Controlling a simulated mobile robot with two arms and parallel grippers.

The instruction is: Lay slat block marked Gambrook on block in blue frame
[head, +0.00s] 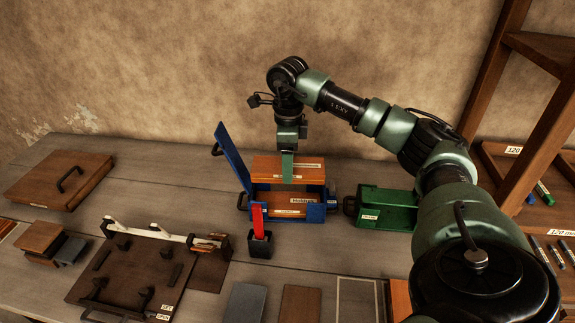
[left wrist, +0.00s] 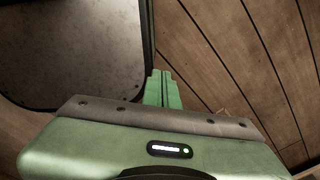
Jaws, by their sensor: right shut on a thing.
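My right gripper (head: 288,176) is shut on an orange-brown slat block (head: 265,167), over the rear part of the blue frame (head: 246,180). The held block has a pale label whose writing is too small to read. A brown block (head: 272,198) with a white label sits in the frame, below and in front of the held one. I cannot tell whether the two blocks touch. My left gripper (left wrist: 161,90) shows in the left wrist view with its green fingers together and nothing between them; it is not in the head view.
A green box (head: 388,207) stands right of the frame. A black holder (head: 260,246) with a red piece stands in front. A dark board fixture (head: 130,268), small stacked blocks (head: 42,240) and a handled wooden board (head: 60,182) lie left. A wooden shelf (head: 540,130) rises at right.

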